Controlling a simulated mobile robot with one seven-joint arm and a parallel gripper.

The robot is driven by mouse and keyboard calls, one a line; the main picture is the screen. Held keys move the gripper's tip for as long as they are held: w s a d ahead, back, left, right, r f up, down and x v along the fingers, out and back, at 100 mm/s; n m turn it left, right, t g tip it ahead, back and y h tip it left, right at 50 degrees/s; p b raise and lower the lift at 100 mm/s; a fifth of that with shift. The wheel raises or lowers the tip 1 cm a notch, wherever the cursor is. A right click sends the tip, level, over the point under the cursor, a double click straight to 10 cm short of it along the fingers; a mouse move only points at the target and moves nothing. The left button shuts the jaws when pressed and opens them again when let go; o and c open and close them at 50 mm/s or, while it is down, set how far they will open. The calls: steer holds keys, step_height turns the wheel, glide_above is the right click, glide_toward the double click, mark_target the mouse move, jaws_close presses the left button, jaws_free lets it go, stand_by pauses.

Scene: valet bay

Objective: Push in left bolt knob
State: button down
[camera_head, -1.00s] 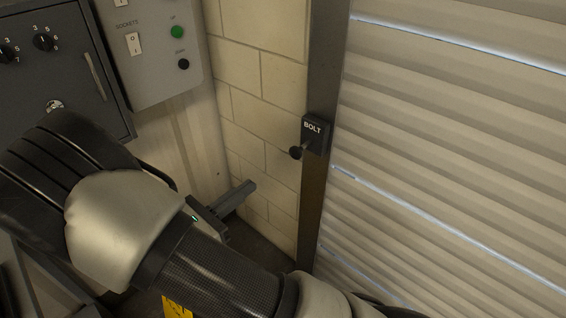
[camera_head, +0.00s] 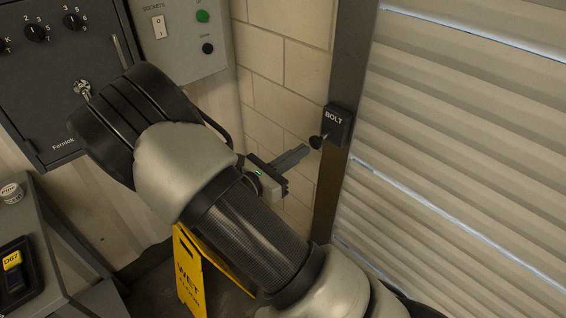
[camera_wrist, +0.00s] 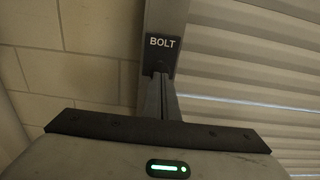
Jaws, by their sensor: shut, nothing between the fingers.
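The black bolt knob (camera_head: 316,142) sticks out on a short stem from the dark plate marked BOLT (camera_head: 338,124), on the upright beside the shutter. My gripper (camera_head: 304,150) is shut and empty, and its fingertips point at the knob from the left in the head view. The tips are very close to the knob; I cannot tell whether they touch it. In the wrist view the closed fingers (camera_wrist: 160,84) reach up to just below the BOLT plate (camera_wrist: 162,50) and hide most of the knob.
The ribbed shutter (camera_head: 470,160) fills the right, with a block wall (camera_head: 285,70) left of the upright. A grey control panel (camera_head: 180,40) and a dark cabinet (camera_head: 60,90) stand at the upper left. A yellow wet-floor sign (camera_head: 190,275) stands below my arm.

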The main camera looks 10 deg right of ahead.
mark_target(312, 144)
steer(key=shift+x, duration=1)
steer(key=x, duration=0.4)
steer(key=shift+r, duration=0.1)
steer(key=shift+a, duration=0.1)
steer(key=shift+s+a, duration=0.15)
steer(key=shift+a, duration=0.05)
steer(key=v, duration=1.3)
steer(key=shift+s+a, duration=0.2)
steer(key=shift+s, duration=0.1)
